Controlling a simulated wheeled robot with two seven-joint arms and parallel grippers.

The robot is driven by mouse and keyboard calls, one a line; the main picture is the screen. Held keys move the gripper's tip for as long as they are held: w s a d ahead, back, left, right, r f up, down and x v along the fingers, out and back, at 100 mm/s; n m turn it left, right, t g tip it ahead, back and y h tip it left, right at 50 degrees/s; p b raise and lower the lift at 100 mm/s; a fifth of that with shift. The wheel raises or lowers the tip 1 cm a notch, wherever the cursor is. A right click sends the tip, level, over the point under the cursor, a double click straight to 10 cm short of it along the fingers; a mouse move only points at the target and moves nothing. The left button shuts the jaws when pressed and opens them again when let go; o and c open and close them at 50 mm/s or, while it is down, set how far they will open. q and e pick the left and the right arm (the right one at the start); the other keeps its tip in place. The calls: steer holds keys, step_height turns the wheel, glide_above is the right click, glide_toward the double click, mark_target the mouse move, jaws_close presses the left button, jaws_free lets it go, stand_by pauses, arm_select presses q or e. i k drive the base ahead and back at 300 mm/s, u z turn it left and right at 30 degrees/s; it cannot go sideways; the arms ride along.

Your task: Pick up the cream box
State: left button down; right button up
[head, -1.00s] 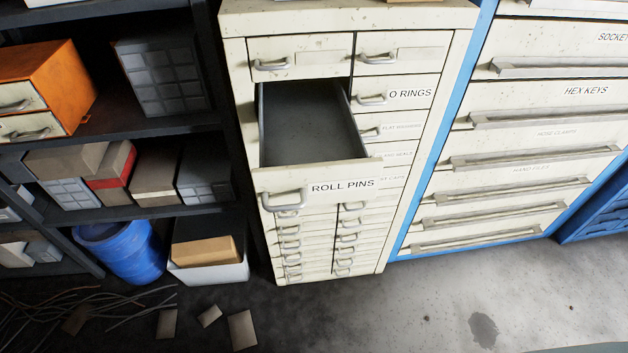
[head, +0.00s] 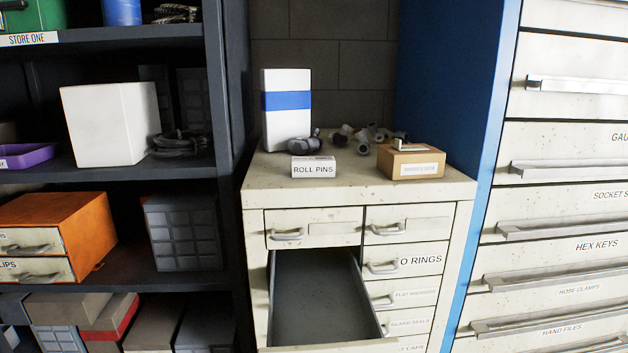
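A small off-white box (head: 313,167) labelled ROLL PINS lies on top of the cream drawer cabinet (head: 262,180), near its front edge; it is the nearest match to a cream box. Dark rounded parts sit just behind it. Below, one drawer (head: 325,300) is pulled open and looks empty; its front is cut off by the bottom of the view. Neither of my grippers is in view.
A tall white box with a blue band (head: 286,110), a tan box (head: 411,162) and several loose fittings (head: 368,136) share the cabinet top. Dark shelves hold a white box (head: 110,124) and an orange drawer unit (head: 85,232). A large drawer cabinet (head: 560,210) stands at right.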

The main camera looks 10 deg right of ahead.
mark_target(313, 167)
steer(key=u, duration=3.35)
steer(key=k, duration=1.35)
steer(key=z, duration=1.8)
steer(key=i, duration=0.3)
steer(key=u, duration=0.05)
